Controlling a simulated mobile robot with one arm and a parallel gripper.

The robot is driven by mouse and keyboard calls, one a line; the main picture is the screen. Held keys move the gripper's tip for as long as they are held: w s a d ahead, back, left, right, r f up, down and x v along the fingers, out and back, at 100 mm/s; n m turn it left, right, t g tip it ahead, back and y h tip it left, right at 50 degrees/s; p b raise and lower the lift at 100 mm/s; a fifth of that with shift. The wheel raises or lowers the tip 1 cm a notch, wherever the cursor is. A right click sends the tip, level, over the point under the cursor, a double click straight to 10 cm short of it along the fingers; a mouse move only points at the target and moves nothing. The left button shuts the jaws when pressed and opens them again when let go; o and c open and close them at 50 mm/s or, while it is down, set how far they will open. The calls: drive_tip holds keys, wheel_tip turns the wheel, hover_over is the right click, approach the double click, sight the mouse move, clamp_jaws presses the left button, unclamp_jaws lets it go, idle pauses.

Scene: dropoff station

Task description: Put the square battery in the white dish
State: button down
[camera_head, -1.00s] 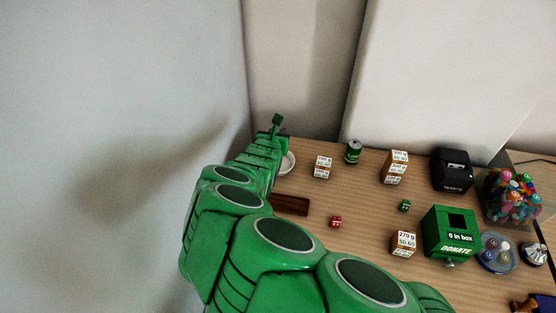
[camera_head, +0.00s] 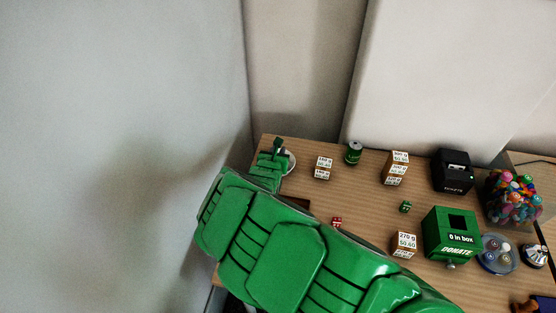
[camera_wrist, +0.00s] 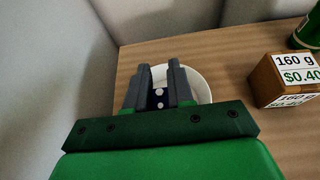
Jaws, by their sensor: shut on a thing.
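The white dish (camera_head: 291,158) stands at the far left end of the wooden table, partly behind my gripper. In the wrist view the dish (camera_wrist: 202,86) shows as a pale round rim around the fingers. My gripper (camera_wrist: 161,84) is shut on a small dark thing with two light round spots, which looks like the square battery (camera_wrist: 158,99). The fingers and the battery lie over the dish in that view; I cannot tell whether the battery touches it. In the head view my gripper (camera_head: 279,149) overlaps the dish's left side, and the battery cannot be made out.
Farther right are another tagged box (camera_head: 396,168), a black printer (camera_head: 452,171) and a green donation box (camera_head: 449,235). A red die (camera_head: 337,222) lies near my arm. A wall borders the left.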

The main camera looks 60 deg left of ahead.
drive_tip(key=shift+f, duration=2.05)
drive_tip(key=shift+f, duration=0.15)
drive_tip(key=c, duration=1)
unclamp_jaws()
drive_tip(key=shift+r, duration=0.2)
drive_tip(key=shift+v, duration=3.75)
drive_tip(key=shift+f, duration=0.1)
